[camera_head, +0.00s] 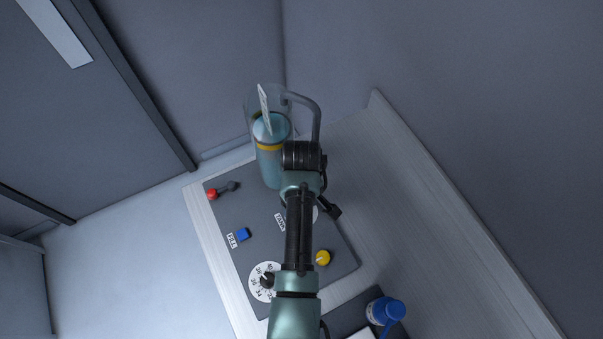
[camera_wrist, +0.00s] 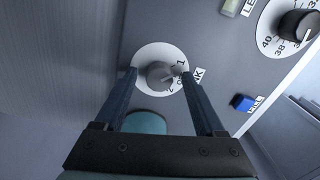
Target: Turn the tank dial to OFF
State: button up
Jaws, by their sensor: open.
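The tank dial (camera_wrist: 158,73) is a grey knob on a white round plate, in the upper middle of the wrist view. Its plate carries the marks 1 and 2 and a partly hidden mark, with a partly covered tag beside it. My gripper (camera_wrist: 157,70) is open, with one dark finger on each side of the knob. I cannot tell whether the fingers touch it. Which mark the knob points to is unclear. In the head view my arm hides most of this dial; its TANK tag (camera_head: 280,222) shows beside the arm.
A clear tank with blue liquid (camera_head: 270,165) stands behind the arm. The grey panel also holds a red-ended lever (camera_head: 212,194), a blue FILL switch (camera_head: 243,234), a yellow knob (camera_head: 323,258) and a numbered dial (camera_head: 257,291). A blue bottle (camera_head: 393,308) stands at lower right.

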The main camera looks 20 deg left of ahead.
grip_shut()
jog(key=shift+r, duration=0.1)
dwell(0.4)
jog(key=m+p, duration=0.2)
jog(key=m, duration=0.1)
jog(key=shift+a+m, duration=0.1)
jog(key=shift+m, duration=0.3)
jog(key=m+p, duration=0.1)
jog(key=m, duration=0.3)
jog(key=shift+m, duration=0.4)
grip_release()
